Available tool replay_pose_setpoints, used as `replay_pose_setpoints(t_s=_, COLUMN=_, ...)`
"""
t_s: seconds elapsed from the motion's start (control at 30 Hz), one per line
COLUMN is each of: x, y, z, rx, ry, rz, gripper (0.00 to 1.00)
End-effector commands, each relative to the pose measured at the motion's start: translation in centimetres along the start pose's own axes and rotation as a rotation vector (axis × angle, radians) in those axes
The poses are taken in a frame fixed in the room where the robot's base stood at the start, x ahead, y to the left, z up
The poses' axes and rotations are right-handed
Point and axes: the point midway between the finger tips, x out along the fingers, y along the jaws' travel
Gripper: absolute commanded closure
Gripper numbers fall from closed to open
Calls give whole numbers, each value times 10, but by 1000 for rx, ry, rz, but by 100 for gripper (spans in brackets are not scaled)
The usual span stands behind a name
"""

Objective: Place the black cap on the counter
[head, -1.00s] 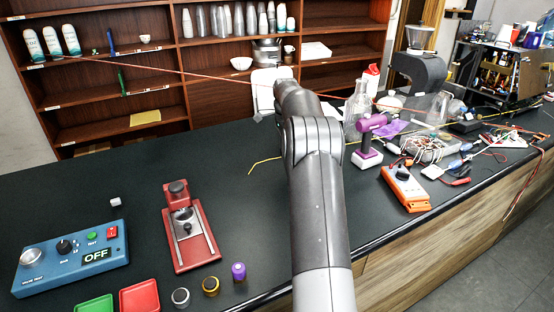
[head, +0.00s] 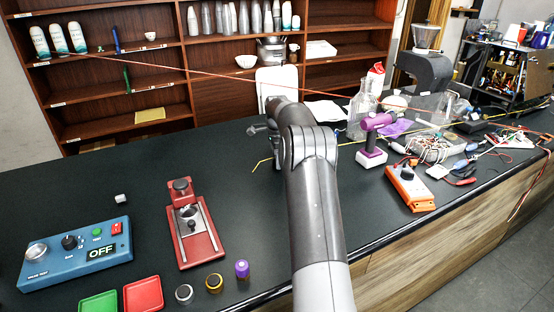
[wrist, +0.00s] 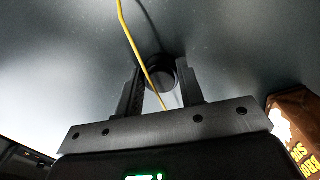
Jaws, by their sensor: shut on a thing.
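In the wrist view, the black cap (wrist: 161,72) is a small dark round piece between the two fingertips of my gripper (wrist: 162,78), which is shut on it. The black counter (head: 110,185) fills most of the background there. I cannot tell whether the cap touches the counter. In the head view, my forearm reaches over the counter to its far side. It hides the cap and most of my gripper; only dark parts show to the left of the wrist.
A yellow wire (wrist: 133,40) crosses the wrist view close to the cap. A brown bag (wrist: 297,125) is at the right there. A purple tool (head: 374,135) and a glass flask (head: 361,112) stand right of my arm.

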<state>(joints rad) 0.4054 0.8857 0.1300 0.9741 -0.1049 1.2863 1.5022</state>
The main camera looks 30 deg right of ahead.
Motion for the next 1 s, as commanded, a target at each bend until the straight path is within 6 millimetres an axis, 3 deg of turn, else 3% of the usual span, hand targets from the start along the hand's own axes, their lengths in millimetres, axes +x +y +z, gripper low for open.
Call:
replay_pose_setpoints(t_s=0.03, x=2, y=0, z=0, rx=-1, ry=0, rz=1, gripper=90)
replay_pose_setpoints(t_s=0.07, x=2, y=0, z=0, rx=-1, ry=0, rz=0, gripper=64)
replay_pose_setpoints(t_s=0.3, x=2, y=0, z=0, rx=0, ry=0, rz=1, gripper=44)
replay_pose_setpoints(t_s=0.67, x=-6, y=0, z=0, rx=0, ry=0, rz=0, gripper=43)
replay_pose_setpoints(t_s=1.0, x=-75, y=-1, z=0, rx=1, ry=1, rz=-4, gripper=43)
